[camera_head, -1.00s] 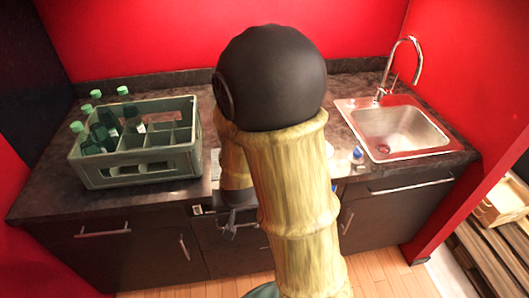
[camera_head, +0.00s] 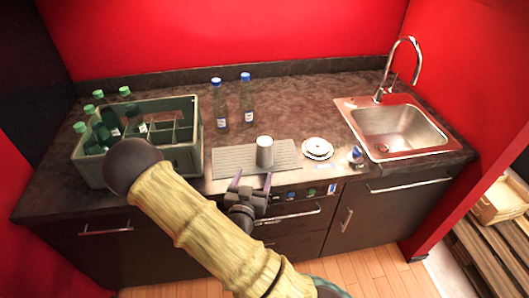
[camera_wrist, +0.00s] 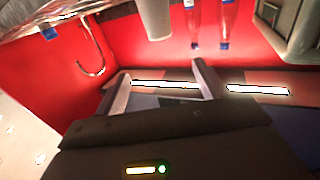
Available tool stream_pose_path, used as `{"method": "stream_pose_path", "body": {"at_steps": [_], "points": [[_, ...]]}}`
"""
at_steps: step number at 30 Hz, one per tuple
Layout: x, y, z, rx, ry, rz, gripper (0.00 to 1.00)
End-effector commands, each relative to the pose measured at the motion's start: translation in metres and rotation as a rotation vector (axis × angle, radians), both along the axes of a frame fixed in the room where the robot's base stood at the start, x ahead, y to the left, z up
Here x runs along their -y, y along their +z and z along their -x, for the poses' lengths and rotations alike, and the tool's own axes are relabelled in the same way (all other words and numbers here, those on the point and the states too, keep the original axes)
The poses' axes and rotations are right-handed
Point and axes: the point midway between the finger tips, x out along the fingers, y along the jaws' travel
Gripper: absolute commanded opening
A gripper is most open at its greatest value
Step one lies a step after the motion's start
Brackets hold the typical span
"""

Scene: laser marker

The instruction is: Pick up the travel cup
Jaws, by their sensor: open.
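The travel cup (camera_head: 264,151) is a pale grey-white cup standing on a grey ribbed mat (camera_head: 228,161) near the counter's front edge. It also shows in the wrist view (camera_wrist: 157,20), at the top middle, beyond the fingers. My gripper (camera_head: 252,182) is in front of the counter edge, a little below and left of the cup. It is open and empty, its two fingers apart and not touching the cup. The fingers also show in the wrist view (camera_wrist: 162,85).
A green crate (camera_head: 186,160) with green-capped bottles stands at the left. Two blue-capped bottles (camera_head: 221,105) stand behind the mat. White saucers (camera_head: 317,149) and a small blue-and-white object (camera_head: 356,156) are right of it, before the sink (camera_head: 397,130). Counter behind the bottles is clear.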

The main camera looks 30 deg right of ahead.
Motion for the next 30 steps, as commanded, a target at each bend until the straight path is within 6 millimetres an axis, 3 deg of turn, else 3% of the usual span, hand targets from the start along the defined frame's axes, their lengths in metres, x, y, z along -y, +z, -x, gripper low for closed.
{"method": "stream_pose_path", "body": {"at_steps": [7,15,30], "points": [[0.001,-0.002,-0.002,-0.002,-0.001,-0.003,0.72],[0.016,-0.006,-0.021,0.000,-0.002,-0.006,0.72],[0.023,-0.005,-0.035,0.001,-0.001,-0.007,0.72]]}}
